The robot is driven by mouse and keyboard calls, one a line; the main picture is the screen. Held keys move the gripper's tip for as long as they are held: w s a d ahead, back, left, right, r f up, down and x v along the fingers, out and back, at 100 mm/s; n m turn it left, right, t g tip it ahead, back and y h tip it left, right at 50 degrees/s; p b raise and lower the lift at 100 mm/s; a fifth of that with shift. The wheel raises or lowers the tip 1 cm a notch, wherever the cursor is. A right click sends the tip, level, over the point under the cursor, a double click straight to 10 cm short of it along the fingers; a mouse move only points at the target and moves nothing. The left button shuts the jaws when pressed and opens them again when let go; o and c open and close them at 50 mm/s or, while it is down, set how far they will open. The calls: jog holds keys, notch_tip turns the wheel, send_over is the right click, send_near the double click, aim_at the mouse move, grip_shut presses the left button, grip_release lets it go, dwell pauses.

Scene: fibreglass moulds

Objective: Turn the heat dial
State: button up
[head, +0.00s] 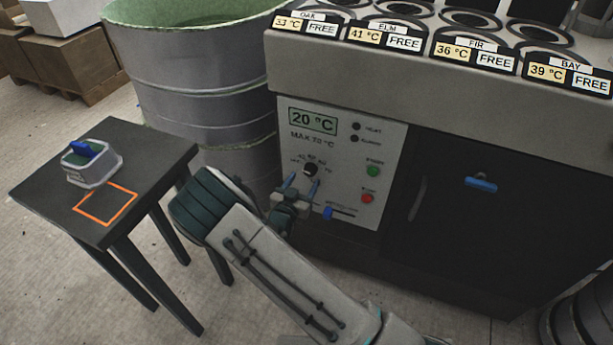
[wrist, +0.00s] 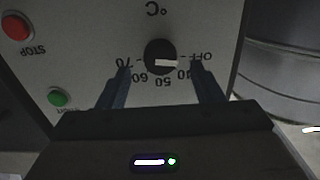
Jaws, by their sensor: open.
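The heat dial (head: 310,170) is a round black knob on the light control panel (head: 385,145), below a display (head: 312,121) reading 20 °C. In the wrist view, upside down, the dial (wrist: 159,52) has a white mark pointing roughly at OFF. The scale runs from OFF through 40, 50 and 60 to 70. My gripper (head: 303,180) is open and empty in front of the panel. In the wrist view its blue fingers (wrist: 160,80) stand one on each side of the dial, apart from it. Their exact distance from the panel is unclear.
A green button (head: 373,171), a red button (head: 367,198) and a blue-handled slider (head: 329,213) are near the dial. A dark door (head: 480,220) lies to the right. A grey drum (head: 205,90) and a small table (head: 130,215) stand left.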

aim_at(309, 173)
jog(key=shift+x, duration=1.65)
jog(key=c, duration=1)
